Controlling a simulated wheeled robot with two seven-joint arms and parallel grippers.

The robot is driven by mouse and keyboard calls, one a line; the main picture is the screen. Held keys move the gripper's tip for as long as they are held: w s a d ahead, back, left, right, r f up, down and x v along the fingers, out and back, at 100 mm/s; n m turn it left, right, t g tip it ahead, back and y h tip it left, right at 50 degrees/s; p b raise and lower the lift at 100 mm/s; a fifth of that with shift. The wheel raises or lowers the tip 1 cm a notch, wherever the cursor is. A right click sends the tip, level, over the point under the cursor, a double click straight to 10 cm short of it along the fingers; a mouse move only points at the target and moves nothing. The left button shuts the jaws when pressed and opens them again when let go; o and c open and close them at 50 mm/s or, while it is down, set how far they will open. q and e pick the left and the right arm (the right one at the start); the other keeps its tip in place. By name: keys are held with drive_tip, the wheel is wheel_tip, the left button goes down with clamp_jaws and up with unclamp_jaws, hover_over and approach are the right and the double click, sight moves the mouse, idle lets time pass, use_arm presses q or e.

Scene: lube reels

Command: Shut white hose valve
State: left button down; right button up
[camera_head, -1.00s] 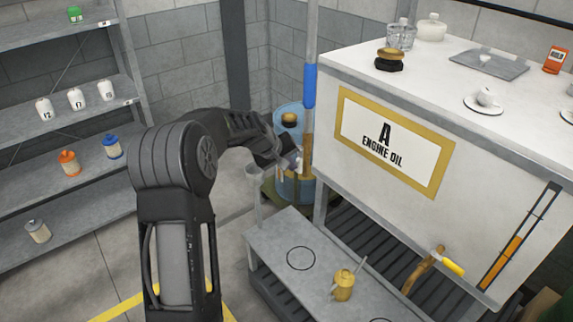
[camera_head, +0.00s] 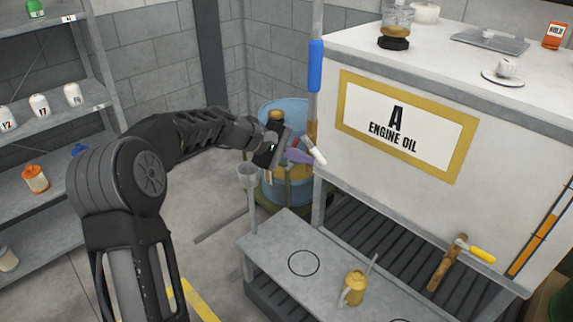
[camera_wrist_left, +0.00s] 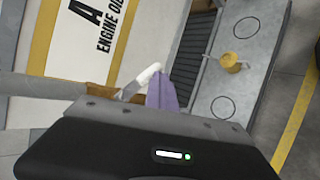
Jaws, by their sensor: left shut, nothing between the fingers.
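The white valve handle (camera_head: 315,152) is a short white lever at the left corner of the engine oil tank (camera_head: 460,135), by the pole with the blue sleeve (camera_head: 315,68). It slants down to the right. In the left wrist view the white handle (camera_wrist_left: 146,78) lies just beside my purple fingertips (camera_wrist_left: 162,94). My left gripper (camera_head: 299,156) is shut and empty, just left of the handle. I cannot tell whether they touch. The handle's pivot is partly hidden. My right gripper is not in view.
A yellow-handled valve (camera_head: 482,254) sits low on the tank's front. A grey bench (camera_head: 330,290) holds a brass oil can (camera_head: 354,288). A funnel stand (camera_head: 248,175) and blue drum (camera_head: 285,110) are close to my left gripper. Shelves (camera_head: 60,100) stand at left.

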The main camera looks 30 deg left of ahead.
use_arm(q)
drive_tip(key=shift+d+f+n+h+b, duration=0.1)
drive_tip(key=shift+d+n+h+b, duration=0.25)
drive_tip(key=shift+h+b, duration=0.4)
drive_tip(key=shift+d+r+n+t+h+b, duration=0.35)
drive_tip(key=shift+r+n+t+h+b, duration=0.2)
drive_tip(key=shift+r+h, duration=0.3)
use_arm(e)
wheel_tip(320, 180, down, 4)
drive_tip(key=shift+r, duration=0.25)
use_arm(q)
drive_tip(key=shift+a+r+p, duration=0.2)
drive_tip(key=shift+a+p, duration=0.2)
drive_tip(key=shift+a, duration=0.4)
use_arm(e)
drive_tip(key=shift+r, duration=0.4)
